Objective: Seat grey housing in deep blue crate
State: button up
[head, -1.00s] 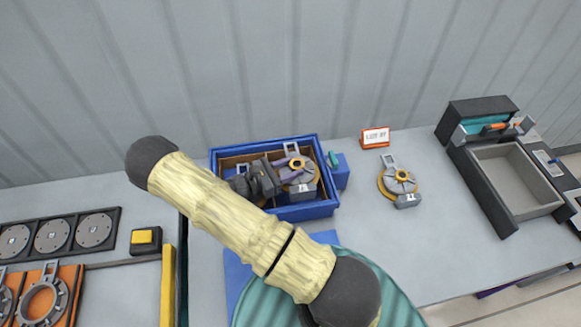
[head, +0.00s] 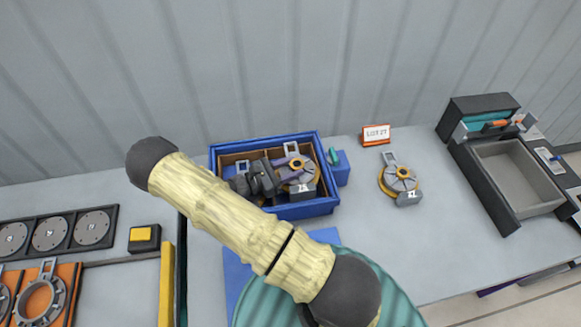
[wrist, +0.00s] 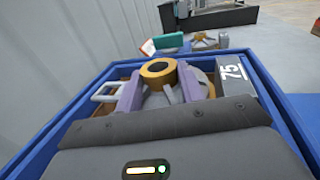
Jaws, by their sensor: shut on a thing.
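The deep blue crate (head: 316,207) stands on the table near the wall, with brown dividers inside. The grey housing (head: 308,184) has a yellow ring hub, a looped handle and a dark numbered block. It is in the crate's right part. In the wrist view the housing (wrist: 228,88) shows its block marked 75. My gripper (head: 284,175) is over the crate, its purple fingers shut on the housing's yellow hub. In the wrist view the fingers (wrist: 160,88) stand on either side of the hub. The housing's underside is hidden, so I cannot tell if it rests on the crate floor.
A similar housing (head: 400,181) lies on the table to the right, below an orange-framed sign (head: 376,135). A blue block (head: 340,168) adjoins the crate's right side. A dark open tray (head: 512,180) stands far right. Orange fixtures (head: 66,290) and discs (head: 50,233) are left.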

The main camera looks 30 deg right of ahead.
aim_at(292, 166)
jog(key=shift+s+f+b, duration=0.15)
jog(key=shift+f+b, duration=0.2)
jog(key=shift+f, duration=0.25)
jog(key=o, duration=1.4)
jog(key=shift+f, duration=0.1)
jog(key=shift+r, duration=0.2)
notch_tip(292, 166, up, 10)
jog(key=shift+d+r+b, duration=0.1)
jog(key=shift+d+b, duration=0.05)
jog(key=shift+b, duration=0.9)
